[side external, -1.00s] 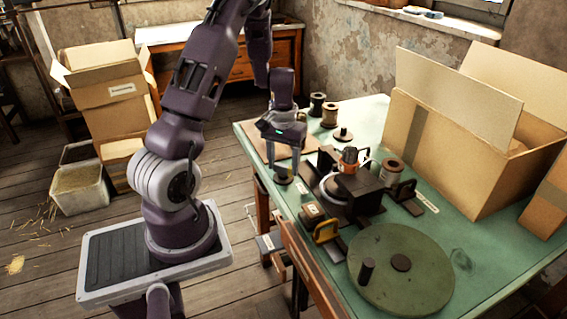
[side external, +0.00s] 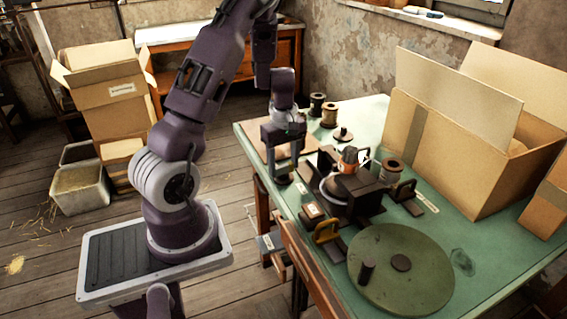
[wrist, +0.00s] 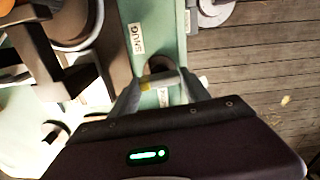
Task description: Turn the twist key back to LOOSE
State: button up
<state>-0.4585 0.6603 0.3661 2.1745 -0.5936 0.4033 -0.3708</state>
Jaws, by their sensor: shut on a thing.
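The twist key (wrist: 164,78) is a small pale bar with a yellow mark at one end, in the wrist view. My gripper (wrist: 161,84) is shut on it, with one finger at each end of the bar. In the side external view my gripper (side external: 284,172) points down over the near left part of the green bench, and its fingers mostly hide the key. A SNUG label (wrist: 136,39) lies beyond the key in the wrist view. Another white label (wrist: 163,97) shows between the fingers, too small to read. I cannot read a LOOSE label.
The dark press block (side external: 355,188) stands right of my gripper. A yellow-handled part (side external: 326,231) and a large green handwheel disc (side external: 401,274) are nearer the camera. Spools (side external: 329,117) stand behind. An open cardboard box (side external: 455,150) fills the right back of the green bench (side external: 482,238).

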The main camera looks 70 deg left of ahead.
aim_at(283, 165)
jog(key=n, duration=0.3)
jog(key=shift+n, duration=0.4)
jog(key=n, duration=0.4)
jog(key=shift+n, duration=0.3)
jog(key=n, duration=0.4)
jog(key=shift+n, duration=2.1)
jog(key=o, duration=1.4)
notch_tip(283, 165, up, 7)
jog(key=shift+r, duration=0.1)
